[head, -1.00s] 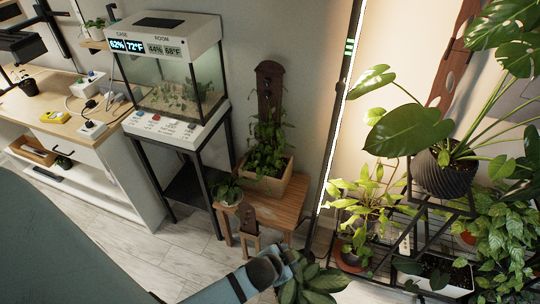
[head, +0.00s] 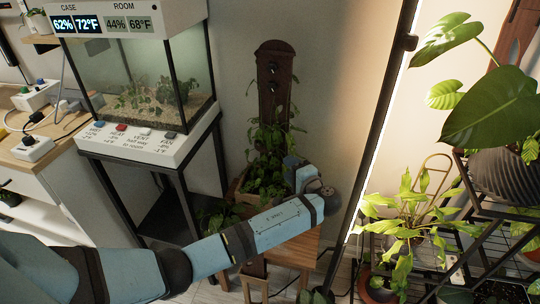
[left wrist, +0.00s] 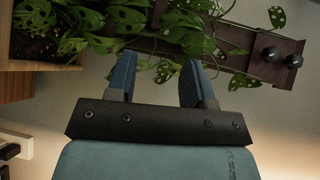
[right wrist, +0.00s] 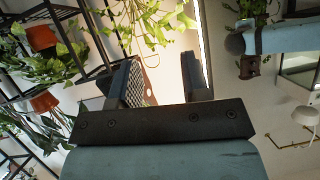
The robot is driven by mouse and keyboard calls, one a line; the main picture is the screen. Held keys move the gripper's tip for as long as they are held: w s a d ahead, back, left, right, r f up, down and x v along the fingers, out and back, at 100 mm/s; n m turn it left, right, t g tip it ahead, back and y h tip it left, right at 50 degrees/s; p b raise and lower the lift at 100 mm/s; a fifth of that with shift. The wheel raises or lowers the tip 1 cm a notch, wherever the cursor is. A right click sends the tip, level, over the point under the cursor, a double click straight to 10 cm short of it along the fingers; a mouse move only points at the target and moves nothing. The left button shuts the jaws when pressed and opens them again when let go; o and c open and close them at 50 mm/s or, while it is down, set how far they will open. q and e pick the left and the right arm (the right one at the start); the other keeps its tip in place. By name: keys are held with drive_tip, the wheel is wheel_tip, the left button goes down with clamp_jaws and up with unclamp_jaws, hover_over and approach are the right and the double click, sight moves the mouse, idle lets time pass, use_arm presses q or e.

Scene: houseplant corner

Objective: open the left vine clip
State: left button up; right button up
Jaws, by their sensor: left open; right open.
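A tall dark wooden board (head: 274,85) rises behind a vine in a wooden planter (head: 238,188). Small dark fittings sit on the board's upper part; I cannot tell which is the left vine clip or whether it is open. In the left wrist view the board (left wrist: 228,62) lies sideways, with two dark knobs (left wrist: 270,53) at right and vine leaves (left wrist: 192,40) over it. My left gripper (left wrist: 158,72) is open and empty, facing the leaves and apart from the knobs. My right gripper (right wrist: 158,75) is open and empty, away from the board.
A glass terrarium (head: 150,70) on a dark stand is left of the planter. A bright vertical lamp (head: 375,130) and a black plant rack (head: 470,215) stand at right. A large-leaved plant (head: 500,110) reaches in there. The planter stands on a low wooden bench (head: 300,250).

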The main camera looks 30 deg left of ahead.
use_arm(q)
drive_tip(key=b+x, duration=0.2)
drive_tip(key=x, duration=0.9)
drive_tip(key=shift+a, duration=0.35)
use_arm(e)
drive_tip(key=r, duration=0.1)
drive_tip(key=w+a+r+t+y, duration=0.1)
drive_tip(key=w+a+r+t, duration=0.1)
drive_tip(key=r, duration=0.1)
use_arm(q)
drive_tip(key=shift+f, duration=0.1)
drive_tip(key=shift+c, duration=0.5)
clamp_jaws()
